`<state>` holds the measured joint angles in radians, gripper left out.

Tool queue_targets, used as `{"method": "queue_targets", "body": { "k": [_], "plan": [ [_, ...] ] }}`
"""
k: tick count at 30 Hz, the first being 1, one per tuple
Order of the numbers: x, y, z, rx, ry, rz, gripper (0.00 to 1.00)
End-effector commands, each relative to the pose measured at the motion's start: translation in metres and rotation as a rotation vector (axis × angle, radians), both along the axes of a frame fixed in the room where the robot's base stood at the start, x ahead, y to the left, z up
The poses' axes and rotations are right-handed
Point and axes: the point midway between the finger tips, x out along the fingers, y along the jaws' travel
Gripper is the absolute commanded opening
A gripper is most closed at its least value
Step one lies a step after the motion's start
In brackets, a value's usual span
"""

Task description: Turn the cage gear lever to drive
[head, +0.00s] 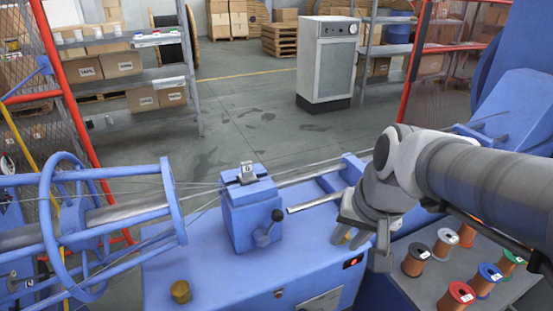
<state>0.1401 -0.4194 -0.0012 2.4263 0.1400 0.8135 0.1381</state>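A lever with a black ball knob (277,215) is on the front face of a blue block (248,205) on the machine bed. Its knob points up and slightly right of its grey hub (265,236). I take this to be the cage gear lever; no gear marking on it is readable. My gripper (353,238) hangs over the bed to the right of the lever, clear of it. Its fingers look apart, with nothing seen between them, though the wrist partly hides them.
A bare grey rod (315,203) lies between the block and my gripper. A blue ring cage (110,220) stands left. A brass cylinder (181,291) sits on the bed's front left. Several wire spools (457,296) stand on a grey surface at right.

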Motion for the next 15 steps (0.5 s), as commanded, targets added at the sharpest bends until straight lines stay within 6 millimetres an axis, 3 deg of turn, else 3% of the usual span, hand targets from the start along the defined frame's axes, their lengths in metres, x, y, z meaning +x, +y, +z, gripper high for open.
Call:
{"method": "queue_targets", "body": {
  "k": [1,15],
  "plan": [
    [0.008,-0.006,-0.026,0.029,0.033,-0.056,0.27],
    [0.061,-0.04,-0.189,0.328,0.326,-0.612,0.27]
  ]
}}
